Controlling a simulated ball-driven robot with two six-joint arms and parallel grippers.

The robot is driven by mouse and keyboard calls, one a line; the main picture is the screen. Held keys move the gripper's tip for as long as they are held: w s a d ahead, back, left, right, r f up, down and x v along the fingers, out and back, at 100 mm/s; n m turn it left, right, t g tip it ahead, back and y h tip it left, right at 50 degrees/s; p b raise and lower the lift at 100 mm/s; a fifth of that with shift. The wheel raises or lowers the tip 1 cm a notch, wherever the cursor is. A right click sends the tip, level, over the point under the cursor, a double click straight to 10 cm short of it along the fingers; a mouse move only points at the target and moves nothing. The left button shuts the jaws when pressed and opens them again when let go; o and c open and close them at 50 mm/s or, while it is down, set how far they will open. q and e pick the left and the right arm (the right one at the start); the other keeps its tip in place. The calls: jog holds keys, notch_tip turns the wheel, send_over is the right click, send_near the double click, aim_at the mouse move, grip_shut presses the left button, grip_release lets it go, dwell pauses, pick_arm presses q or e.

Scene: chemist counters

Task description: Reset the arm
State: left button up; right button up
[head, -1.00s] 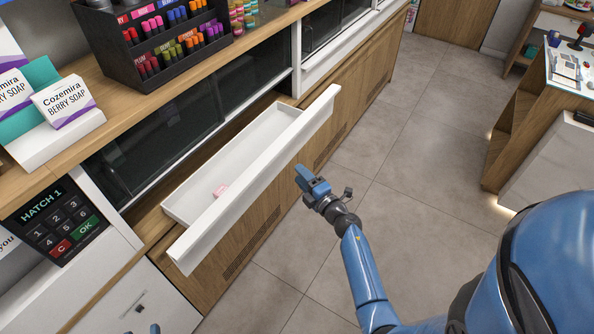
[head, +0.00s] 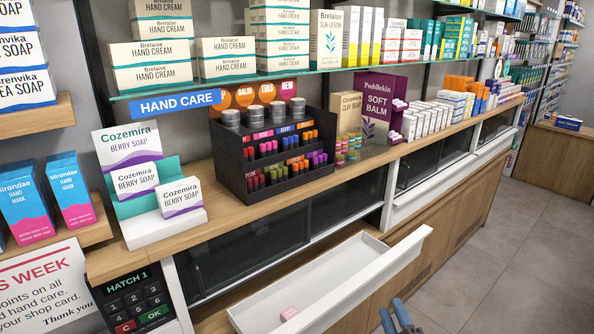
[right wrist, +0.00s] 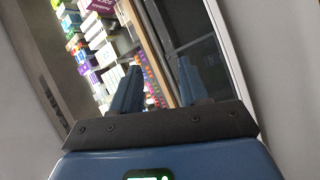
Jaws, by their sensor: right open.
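My right gripper (head: 398,318) shows at the bottom edge of the head view, just in front of the open white drawer. Its two blue fingers are apart with nothing between them. In the right wrist view the same fingers (right wrist: 158,85) stand open and empty, with the counter front and shelves beyond them. My left gripper does not show in the head view. The rest of my right arm is out of the head view.
A black display rack (head: 285,187) and a soap stand (head: 165,228) are on the counter. The floor (head: 500,250) at right is clear.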

jog(key=s+a+f+m+g+h+b, duration=0.1)
jog(key=s+f+m+b, duration=0.2)
jog(key=s, duration=0.7)
jog(key=s+a+f+m+h+b, duration=0.1)
jog(key=s+f+m+b, duration=0.2)
jog(key=s+m, duration=0.4)
jog(key=s+a+f+m+g+h+b, duration=0.1)
jog(key=s+f+m+b, duration=0.2)
jog(key=s, duration=1.1)
jog(key=shift+s+a+m+g, duration=0.2)
jog(key=shift+s+m+g, duration=0.15)
jog(key=shift+m, duration=0.65)
